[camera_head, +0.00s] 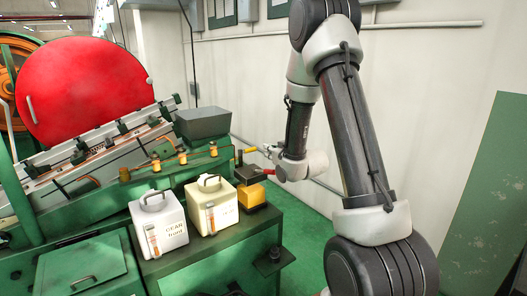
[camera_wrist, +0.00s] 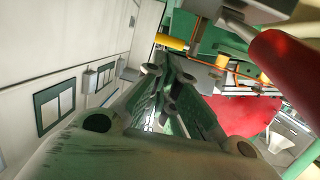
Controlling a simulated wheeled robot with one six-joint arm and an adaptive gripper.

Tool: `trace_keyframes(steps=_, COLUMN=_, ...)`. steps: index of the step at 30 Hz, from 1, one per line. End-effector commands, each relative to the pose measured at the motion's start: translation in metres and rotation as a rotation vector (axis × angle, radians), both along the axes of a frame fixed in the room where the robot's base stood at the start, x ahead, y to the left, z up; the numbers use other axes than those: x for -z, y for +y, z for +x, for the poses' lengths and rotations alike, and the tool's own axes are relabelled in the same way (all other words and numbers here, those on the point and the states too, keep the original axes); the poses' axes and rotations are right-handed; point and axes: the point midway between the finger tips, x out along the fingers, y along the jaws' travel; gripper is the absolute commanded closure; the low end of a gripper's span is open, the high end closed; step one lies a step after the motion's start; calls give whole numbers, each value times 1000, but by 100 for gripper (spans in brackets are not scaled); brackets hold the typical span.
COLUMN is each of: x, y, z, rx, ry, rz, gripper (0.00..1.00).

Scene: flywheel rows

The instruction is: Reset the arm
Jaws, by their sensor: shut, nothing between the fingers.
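My arm comes down from the top of the head view and bends back to the wrist, which hangs at the right end of the green machine. My gripper (camera_head: 268,151) is small there and sits close to the machine's end, just above and right of a yellow-and-black block (camera_head: 251,196). In the wrist view my gripper (camera_wrist: 172,62) points away from the camera, its fingers together and nothing held. Whether the fingertips touch the machine cannot be told.
Two containers, a white one (camera_head: 158,224) and a cream one (camera_head: 212,205), stand on the green cabinet (camera_head: 205,262). A large red disc (camera_head: 82,88) rises behind the machine. The pale wall (camera_head: 420,110) is close behind my arm. Green floor shows at right of the cabinet.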

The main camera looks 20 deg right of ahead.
Motion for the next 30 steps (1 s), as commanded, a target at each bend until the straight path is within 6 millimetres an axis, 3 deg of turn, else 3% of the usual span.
trace_keyframes(steps=6, x=-6, y=-6, z=-28, rx=1, ry=1, rz=0, gripper=100)
trace_keyframes(steps=13, x=-5, y=-7, z=-34, rx=0, ry=6, rz=-2, gripper=100)
trace_keyframes(steps=16, x=9, y=-9, z=-37, rx=4, ry=69, rz=-11, gripper=100)
trace_keyframes(steps=19, x=44, y=-15, z=-50, rx=23, ry=222, rz=-28, gripper=100)
trace_keyframes(steps=22, x=92, y=-24, z=-81, rx=59, ry=461, rz=-47, gripper=100)
trace_keyframes(steps=24, x=110, y=-32, z=-112, rx=92, ry=633, rz=-62, gripper=100)
trace_keyframes(steps=27, x=108, y=-38, z=-158, rx=132, ry=844, rz=-78, gripper=100)
trace_keyframes(steps=30, x=86, y=-36, z=-208, rx=164, ry=1025, rz=-80, gripper=100)
